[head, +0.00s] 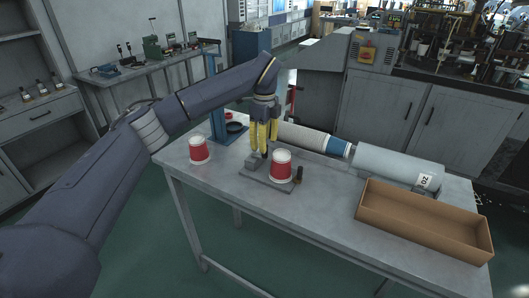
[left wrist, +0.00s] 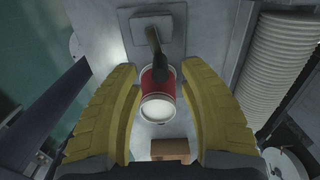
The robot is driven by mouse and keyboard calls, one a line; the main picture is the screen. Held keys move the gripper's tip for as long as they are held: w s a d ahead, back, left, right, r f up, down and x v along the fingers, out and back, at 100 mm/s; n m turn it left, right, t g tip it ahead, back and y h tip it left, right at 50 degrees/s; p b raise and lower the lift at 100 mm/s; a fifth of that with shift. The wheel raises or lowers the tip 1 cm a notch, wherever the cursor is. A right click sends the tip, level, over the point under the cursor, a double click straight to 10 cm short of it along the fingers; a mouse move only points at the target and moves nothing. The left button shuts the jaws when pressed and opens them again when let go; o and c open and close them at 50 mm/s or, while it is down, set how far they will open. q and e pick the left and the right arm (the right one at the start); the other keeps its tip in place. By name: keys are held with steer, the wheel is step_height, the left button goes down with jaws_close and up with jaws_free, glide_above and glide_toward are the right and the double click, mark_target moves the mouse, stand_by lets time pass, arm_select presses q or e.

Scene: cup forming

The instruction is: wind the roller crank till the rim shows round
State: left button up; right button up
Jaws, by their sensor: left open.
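A red cup with a white top (head: 281,170) stands upright on a flat grey base plate (head: 256,181). A short dark upright grip (head: 299,175), which looks like the crank handle, is just right of this cup. My left gripper (head: 263,148) has yellow fingers pointing down, spread apart, just behind and left of the cup. In the left wrist view, the cup (left wrist: 158,103) and a dark handle (left wrist: 157,55) overlapping it appear between the open fingers (left wrist: 160,75). Nothing is clearly gripped. The rim's roundness is too small to judge. My right gripper is not seen.
A second red cup (head: 199,151) stands left on the table. A ribbed roll (head: 303,136), a blue band (head: 334,147) and a grey cylinder (head: 390,166) lie behind. An open cardboard box (head: 425,228) sits right. A blue post (head: 216,105) rises behind. The front left tabletop is clear.

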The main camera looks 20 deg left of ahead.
arm_select(q)
steer(key=shift+f, duration=2.1)
jaws_close()
